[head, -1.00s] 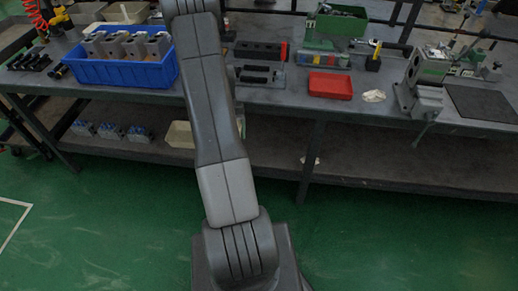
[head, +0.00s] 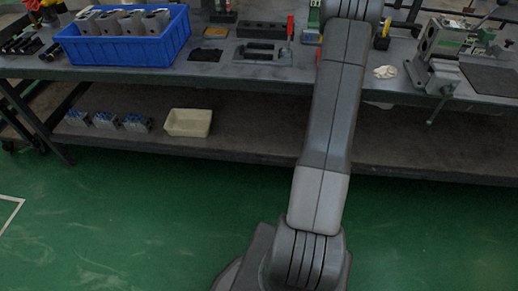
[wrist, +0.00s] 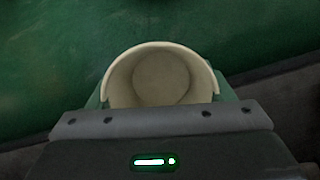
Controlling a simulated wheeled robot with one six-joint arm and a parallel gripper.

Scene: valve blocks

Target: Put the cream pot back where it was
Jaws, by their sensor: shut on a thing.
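The cream pot (wrist: 160,78) shows in the wrist view, its round mouth facing the camera and its inside looking empty. My gripper (wrist: 160,92) is shut on it, with a finger at each side of the pot. Green floor shows behind the pot, with a dark strip at the right. In the head view my arm reaches up past the workbench and out of the top of the picture, so the gripper and the pot are hidden there.
The grey workbench (head: 240,72) carries a blue bin (head: 120,50) of grey blocks at left and a vise (head: 440,55) at right. A cream tray (head: 188,122) and several blue-grey valve blocks (head: 105,121) stand on the lower shelf (head: 250,138). Green floor is clear in front.

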